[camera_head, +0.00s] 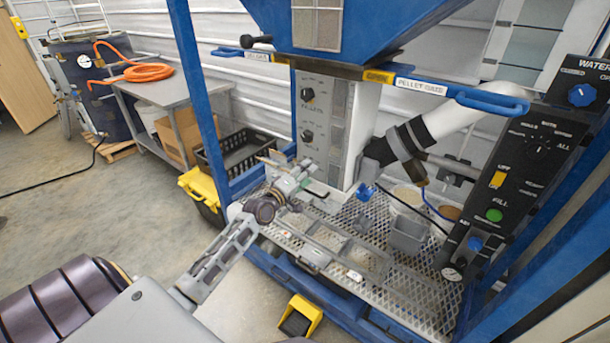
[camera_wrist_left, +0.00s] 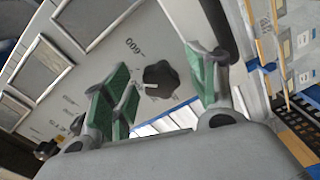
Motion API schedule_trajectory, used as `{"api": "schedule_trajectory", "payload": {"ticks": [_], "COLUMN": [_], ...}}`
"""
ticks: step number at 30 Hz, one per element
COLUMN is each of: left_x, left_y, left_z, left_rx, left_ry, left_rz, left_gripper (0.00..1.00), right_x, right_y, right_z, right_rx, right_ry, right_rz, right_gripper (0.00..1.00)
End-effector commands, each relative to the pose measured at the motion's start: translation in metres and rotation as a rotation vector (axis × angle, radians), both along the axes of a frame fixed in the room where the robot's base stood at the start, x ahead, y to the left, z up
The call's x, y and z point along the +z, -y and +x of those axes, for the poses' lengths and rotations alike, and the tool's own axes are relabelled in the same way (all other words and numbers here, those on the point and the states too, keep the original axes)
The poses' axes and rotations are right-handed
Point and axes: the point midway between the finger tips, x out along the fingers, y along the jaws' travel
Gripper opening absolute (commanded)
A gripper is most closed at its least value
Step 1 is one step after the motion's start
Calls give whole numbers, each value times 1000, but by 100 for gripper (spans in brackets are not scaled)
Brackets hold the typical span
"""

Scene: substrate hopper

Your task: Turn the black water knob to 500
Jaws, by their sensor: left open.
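Two round black knobs, an upper one (camera_head: 307,95) and a lower one (camera_head: 307,136), sit on the upright grey panel (camera_head: 325,112) of the blue hopper frame. In the left wrist view one black knob (camera_wrist_left: 160,78) shows with a white pointer mark on its left side, near a printed "600". I cannot tell for certain which of the two it is. My left gripper (camera_head: 294,174) is below the panel's knobs. In the wrist view the left gripper (camera_wrist_left: 163,72) is open, its green-padded fingers on either side of the knob, with nothing between them visibly touched. My right gripper is not in view.
A blue handle bar (camera_head: 490,102) crosses above the panel. A white pipe (camera_head: 450,118) with black fittings is on the right. A mesh platform (camera_head: 395,285) holds a grey cup (camera_head: 408,235). A control panel (camera_head: 520,165) with a blue dial stands far right. Open floor lies left.

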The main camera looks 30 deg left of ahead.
Motion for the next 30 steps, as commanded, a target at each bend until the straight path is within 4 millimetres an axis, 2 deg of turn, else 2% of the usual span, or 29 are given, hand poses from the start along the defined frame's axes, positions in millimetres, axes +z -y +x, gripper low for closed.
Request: {"api": "schedule_trajectory", "payload": {"ticks": [14,30], "left_x": [0,0], "left_y": [-1,-4], "left_z": [-7,-44], "left_rx": [1,0], "left_ry": [0,0], "left_rz": [0,0], "left_gripper": [58,58], "right_x": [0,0], "right_y": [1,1], "right_z": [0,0], "right_rx": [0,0], "right_ry": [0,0], "right_rz": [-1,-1], "right_gripper": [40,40]}}
